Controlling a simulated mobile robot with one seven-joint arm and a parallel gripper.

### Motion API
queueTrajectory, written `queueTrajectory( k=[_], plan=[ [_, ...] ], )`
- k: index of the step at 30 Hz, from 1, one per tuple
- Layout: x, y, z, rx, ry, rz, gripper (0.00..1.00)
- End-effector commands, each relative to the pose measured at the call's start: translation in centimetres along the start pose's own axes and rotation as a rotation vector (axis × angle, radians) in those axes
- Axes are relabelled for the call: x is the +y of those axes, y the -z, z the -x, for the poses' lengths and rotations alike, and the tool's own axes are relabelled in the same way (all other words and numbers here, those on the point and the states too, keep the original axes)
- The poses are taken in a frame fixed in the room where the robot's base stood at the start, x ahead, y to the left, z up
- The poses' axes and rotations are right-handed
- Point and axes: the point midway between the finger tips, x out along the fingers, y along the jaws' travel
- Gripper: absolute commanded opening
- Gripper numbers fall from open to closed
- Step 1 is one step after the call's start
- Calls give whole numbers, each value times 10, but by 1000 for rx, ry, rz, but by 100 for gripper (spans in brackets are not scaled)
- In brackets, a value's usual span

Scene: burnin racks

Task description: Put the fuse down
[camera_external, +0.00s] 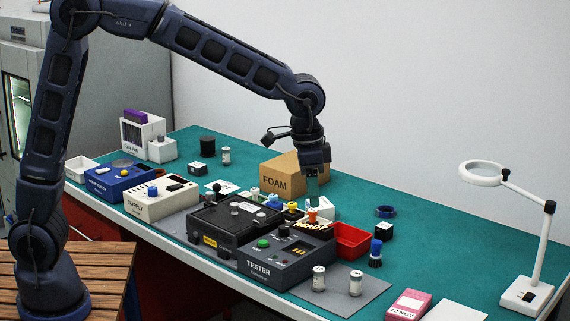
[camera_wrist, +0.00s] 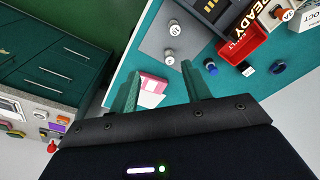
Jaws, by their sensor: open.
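My gripper (camera_external: 312,190) is open, fingers down, above the tester's READY sign and near an orange-topped piece (camera_external: 312,215). In the wrist view the two fingers of my gripper (camera_wrist: 161,72) are spread apart with nothing held between them. Two small pale labelled cylinders, possibly fuses, stand on the grey mat: a left one (camera_external: 318,278) and a right one (camera_external: 355,284). They also show in the wrist view as an upper cylinder (camera_wrist: 174,27) and a lower cylinder (camera_wrist: 170,56). A similar cylinder (camera_external: 226,156) stands farther back. I cannot tell which is the task's fuse.
The tester (camera_external: 262,268) stands before a red tray (camera_external: 352,238). A FOAM box (camera_external: 276,182) is behind my gripper.

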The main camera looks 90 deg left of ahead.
Motion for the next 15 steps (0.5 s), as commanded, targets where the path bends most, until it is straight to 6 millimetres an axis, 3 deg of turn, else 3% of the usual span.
queueTrajectory(
  k=[1, 6, 15],
  plan=[
    [1, -14, 15, 15, -1, 0, 48],
    [5, -60, 52, 53, -2, -1, 48],
    [10, -148, 100, 120, -4, -1, 48]
  ],
)
